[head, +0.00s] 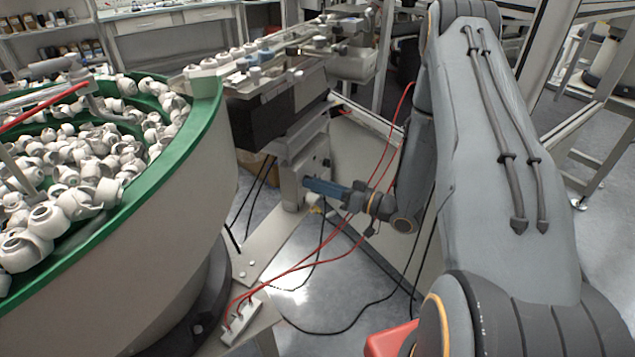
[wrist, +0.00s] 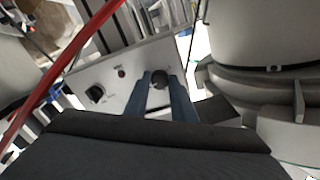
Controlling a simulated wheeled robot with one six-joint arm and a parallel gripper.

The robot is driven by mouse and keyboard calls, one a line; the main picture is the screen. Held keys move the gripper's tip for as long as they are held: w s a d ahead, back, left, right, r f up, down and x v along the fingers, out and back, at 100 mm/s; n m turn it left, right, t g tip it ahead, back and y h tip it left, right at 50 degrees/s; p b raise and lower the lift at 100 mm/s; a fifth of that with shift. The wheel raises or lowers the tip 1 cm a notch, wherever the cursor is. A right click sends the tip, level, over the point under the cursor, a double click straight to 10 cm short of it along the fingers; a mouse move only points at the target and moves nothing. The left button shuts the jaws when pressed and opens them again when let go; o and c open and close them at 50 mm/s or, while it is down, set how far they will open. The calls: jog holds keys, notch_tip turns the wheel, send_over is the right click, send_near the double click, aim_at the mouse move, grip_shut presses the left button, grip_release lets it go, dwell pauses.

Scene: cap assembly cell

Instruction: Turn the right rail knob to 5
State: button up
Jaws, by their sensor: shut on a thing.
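In the wrist view, a pale control panel (wrist: 117,92) carries two dark knobs. The right knob (wrist: 160,77) sits between the blue fingertips of my gripper (wrist: 160,82), which are shut on it from both sides. The other knob (wrist: 96,94) is to the left, clear of the fingers. The scale around the gripped knob is too small and too covered to read, so I cannot tell its setting. In the head view, my gripper (head: 306,184) reaches left, with its tips against the grey control box (head: 292,187) under the rail; the knobs are hidden there.
The green-rimmed bowl feeder (head: 212,115) full of white caps stands at left. Red tubes (head: 397,150) hang across near my wrist; one red tube (wrist: 65,58) crosses the wrist view. The rail (head: 270,62) runs above the box.

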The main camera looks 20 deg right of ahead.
jog(key=m+p, duration=0.1)
jog(key=m, duration=0.6)
jog(key=shift+r+p, duration=0.1)
jog(key=shift+p, duration=0.25)
dwell(0.4)
jog(key=o, duration=1.1)
jog(key=shift+c, duration=0.2)
jog(key=b+v, duration=0.1)
jog(key=v, duration=0.6)
jog(key=shift+s+d, duration=0.25)
jog(key=shift+d, duration=0.05)
